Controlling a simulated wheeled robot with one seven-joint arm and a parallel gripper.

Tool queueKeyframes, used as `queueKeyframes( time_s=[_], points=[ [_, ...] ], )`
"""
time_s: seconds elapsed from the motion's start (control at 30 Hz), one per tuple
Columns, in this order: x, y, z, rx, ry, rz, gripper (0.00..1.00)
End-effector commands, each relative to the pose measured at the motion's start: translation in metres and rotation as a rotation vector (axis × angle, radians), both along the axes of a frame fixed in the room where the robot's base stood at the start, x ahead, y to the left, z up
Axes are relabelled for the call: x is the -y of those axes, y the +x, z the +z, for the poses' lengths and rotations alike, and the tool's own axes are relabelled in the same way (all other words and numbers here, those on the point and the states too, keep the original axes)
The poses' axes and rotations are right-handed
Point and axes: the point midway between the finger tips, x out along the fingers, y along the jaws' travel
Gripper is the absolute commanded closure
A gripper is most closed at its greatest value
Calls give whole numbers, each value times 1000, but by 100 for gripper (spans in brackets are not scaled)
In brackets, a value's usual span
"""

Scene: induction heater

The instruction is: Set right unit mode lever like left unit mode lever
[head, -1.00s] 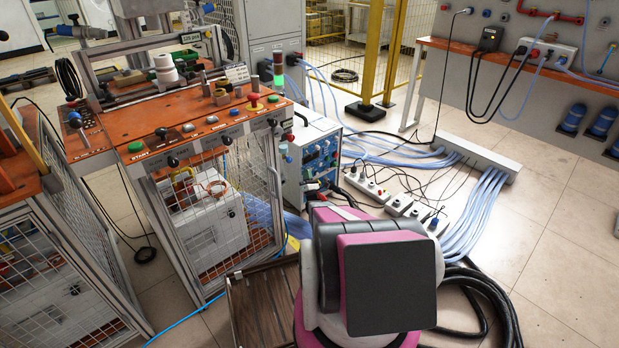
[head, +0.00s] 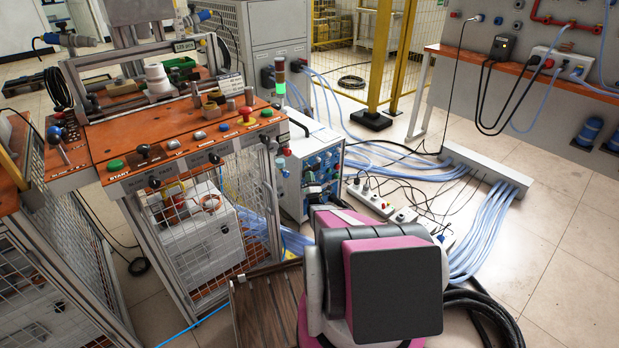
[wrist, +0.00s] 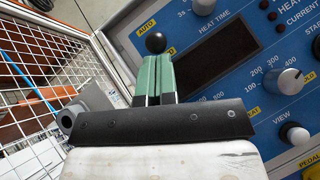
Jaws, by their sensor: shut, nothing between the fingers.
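In the wrist view, a lever with a round black knob (wrist: 155,42) stands at the left edge of a blue control panel (wrist: 225,80), beside a yellow AUTO label (wrist: 147,29). My gripper (wrist: 154,58) has its green fingers shut together, with nothing between them. The fingertips appear just below the knob; I cannot tell whether they touch it. The lever's shaft is hidden, so its setting is unclear. In the head view, a cabinet with blue panels (head: 320,172) stands beyond my arm, which hides my gripper there. I cannot make out a second mode lever.
White wire mesh (wrist: 45,85) lies close left of the fingers. An orange-topped workbench (head: 190,140) stands left of the cabinet. Power strips (head: 385,208) and blue cables (head: 480,225) cover the floor to the right.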

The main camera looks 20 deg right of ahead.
Motion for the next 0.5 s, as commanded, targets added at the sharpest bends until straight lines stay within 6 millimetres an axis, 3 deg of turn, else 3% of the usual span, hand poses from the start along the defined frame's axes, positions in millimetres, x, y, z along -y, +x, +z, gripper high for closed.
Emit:
queueKeyframes(
  time_s=[0.5],
  points=[
    [1,-5,5,-81,-30,0,100]
  ],
)
